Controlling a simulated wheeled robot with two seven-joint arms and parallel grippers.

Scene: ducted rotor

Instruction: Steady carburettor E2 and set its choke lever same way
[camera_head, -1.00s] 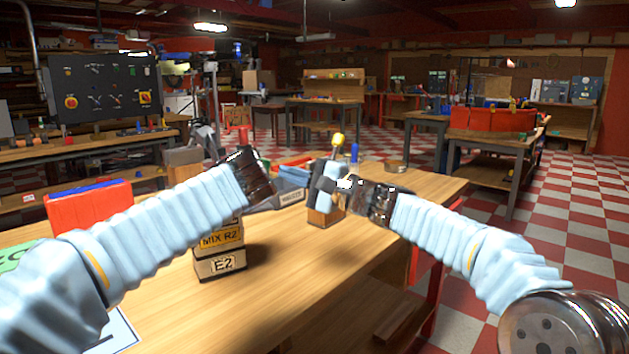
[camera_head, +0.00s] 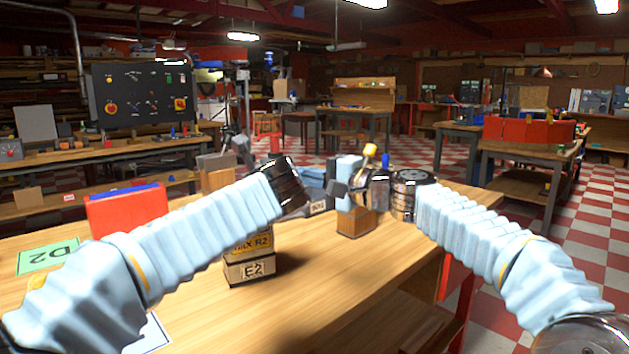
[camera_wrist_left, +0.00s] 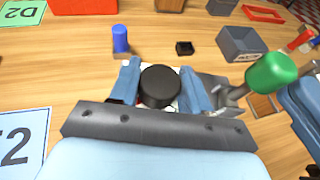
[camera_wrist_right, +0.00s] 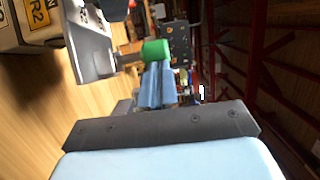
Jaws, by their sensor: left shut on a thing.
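Carburettor E2 stands on a labelled block (camera_head: 250,270) on the bench, mostly hidden behind my left wrist in the head view. In the left wrist view my left gripper (camera_wrist_left: 162,88) is shut on its round black top (camera_wrist_left: 160,86), one blue finger on each side. The choke lever's green knob (camera_wrist_left: 270,73) stands out to the right; it also shows in the right wrist view (camera_wrist_right: 157,50), beside the grey metal body (camera_wrist_right: 92,42). My right gripper (camera_wrist_right: 158,68) has its fingers close together, just by the green knob. I cannot tell whether they touch it.
A red bin (camera_head: 128,208) and a green D2 card (camera_head: 48,256) lie left on the bench. A wooden-based unit (camera_head: 356,222) with a yellow knob (camera_head: 370,150) stands behind my right gripper. A blue peg (camera_wrist_left: 120,40) and a grey bin (camera_wrist_left: 243,43) stand nearby.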

